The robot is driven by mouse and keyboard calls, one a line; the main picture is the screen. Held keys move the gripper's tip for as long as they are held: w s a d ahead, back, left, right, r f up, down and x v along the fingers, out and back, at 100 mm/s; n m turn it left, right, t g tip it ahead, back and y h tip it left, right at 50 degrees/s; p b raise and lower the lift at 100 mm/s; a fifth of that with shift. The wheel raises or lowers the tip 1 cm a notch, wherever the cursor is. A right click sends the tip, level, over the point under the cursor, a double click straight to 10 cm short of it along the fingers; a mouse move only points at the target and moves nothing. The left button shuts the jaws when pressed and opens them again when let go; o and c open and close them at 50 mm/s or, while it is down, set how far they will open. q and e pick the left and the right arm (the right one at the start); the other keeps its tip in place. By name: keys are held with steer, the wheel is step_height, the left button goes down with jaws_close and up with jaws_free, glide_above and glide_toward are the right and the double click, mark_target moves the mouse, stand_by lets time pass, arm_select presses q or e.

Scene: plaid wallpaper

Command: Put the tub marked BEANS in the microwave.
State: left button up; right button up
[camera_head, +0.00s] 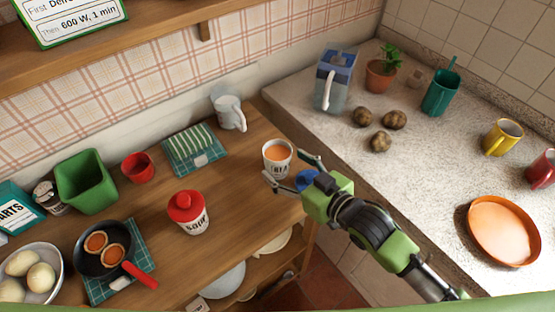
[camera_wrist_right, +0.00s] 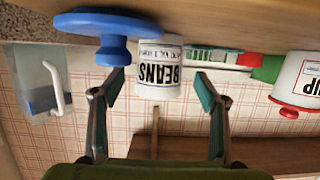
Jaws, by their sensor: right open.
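The white tub marked BEANS (camera_head: 277,160) stands on the wooden table near its right end, with its top open and orange contents showing. In the right wrist view, which is upside down, the tub (camera_wrist_right: 159,72) appears between and beyond the fingers. My right gripper (camera_head: 290,170) is open, with its fingers pointing at the tub; I cannot tell whether they touch it. A blue lid with a knob (camera_wrist_right: 115,45) lies on the table beside the tub, partly hidden by the gripper in the head view (camera_head: 306,179). The microwave and my left gripper are not in view.
A red-lidded SOUP tub (camera_head: 188,212) stands left of the BEANS tub.

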mark_target(270, 153)
steer(key=shift+p+x, duration=0.5)
steer(key=shift+x, duration=1.8)
steer(key=c, duration=1.4)
steer(key=shift+r, duration=0.25)
